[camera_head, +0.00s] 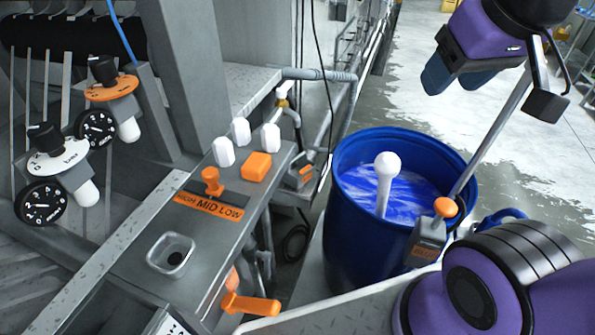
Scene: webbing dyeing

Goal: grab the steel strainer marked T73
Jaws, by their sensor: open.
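I cannot make out a strainer marked T73, and no such marking is readable. A small square steel cup (171,254) with a dark opening sits on the grey machine ledge at lower left; I cannot tell whether it is a strainer. A thin steel rod (492,137) slants from the upper right down to the rim of the blue drum (355,245); its lower end is partly hidden. My gripper (456,77), purple with dark blue fingers, is at the upper right, above and beyond the drum. It is open, with nothing seen between its fingers.
The drum holds blue-white liquid, with a white ball-topped rod (385,182) standing in it. A grey box with an orange knob (445,207) is at its rim. An orange-labelled control panel (208,204), dials and a grey post (190,75) fill the left. Wet floor (440,110) lies open behind.

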